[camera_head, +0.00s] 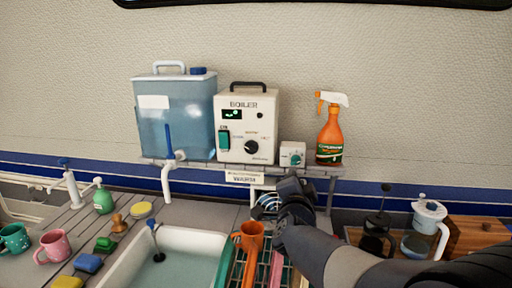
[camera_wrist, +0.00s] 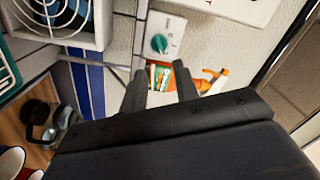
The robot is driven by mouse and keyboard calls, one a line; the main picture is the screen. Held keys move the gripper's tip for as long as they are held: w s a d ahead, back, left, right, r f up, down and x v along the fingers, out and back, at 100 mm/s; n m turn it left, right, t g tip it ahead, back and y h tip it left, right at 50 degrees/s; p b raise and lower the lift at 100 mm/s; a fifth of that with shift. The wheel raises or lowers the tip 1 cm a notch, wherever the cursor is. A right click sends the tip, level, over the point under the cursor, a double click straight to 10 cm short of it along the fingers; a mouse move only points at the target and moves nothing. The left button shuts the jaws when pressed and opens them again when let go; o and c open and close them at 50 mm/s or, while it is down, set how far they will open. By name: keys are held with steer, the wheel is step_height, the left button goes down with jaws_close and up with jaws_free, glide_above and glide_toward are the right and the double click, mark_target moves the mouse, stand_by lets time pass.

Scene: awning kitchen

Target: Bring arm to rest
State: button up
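My arm reaches in from the lower right in the head view. My gripper (camera_head: 292,182) is in front of the shelf, just below a small white box with a green knob (camera_head: 292,154). In the wrist view my gripper (camera_wrist: 160,88) shows two dark fingers standing apart, with nothing visibly held between them. The knob box (camera_wrist: 165,42) and the orange spray bottle (camera_wrist: 207,80) lie beyond the fingers. Whether the fingers touch anything is not clear.
The shelf carries a water tank (camera_head: 175,118), a boiler (camera_head: 247,125) and the spray bottle (camera_head: 329,135). Below are a water-filled sink (camera_head: 170,262), an orange-handled thing (camera_head: 250,238) beside my arm, and mugs (camera_head: 53,247) at left. A French press (camera_head: 378,225) stands right of my arm.

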steer(key=w, duration=0.2)
steer(key=w+d, duration=0.1)
steer(key=w, duration=0.2)
steer(key=w+p, duration=0.1)
steer(key=w, duration=0.2)
steer(key=shift+w+d, duration=0.15)
steer(key=shift+d, duration=0.2)
steer(key=s+a+b, duration=0.1)
steer(key=s+a, duration=0.1)
steer(key=s, duration=0.9)
steer(key=w, duration=0.3)
steer(key=w+d, duration=0.1)
steer(key=w, duration=0.3)
steer(key=w+d+p, duration=0.1)
steer(key=w, duration=0.3)
steer(key=shift+r+n+p, duration=0.2)
steer(key=shift+n+p, duration=0.3)
steer(key=shift+p, duration=0.55)
steer(key=n+p, duration=0.4)
steer(key=p, duration=0.5)
steer(key=shift+s+a+n, duration=0.1)
steer(key=shift+n, duration=0.3)
steer(key=b, duration=0.4)
glide_toward(296, 161)
steer(key=shift+s+a+f, duration=0.1)
steer(key=shift+s+a, duration=0.05)
steer(key=shift+s, duration=0.6)
steer(key=shift+s+a+f, duration=0.1)
steer(key=shift+s, duration=0.7)
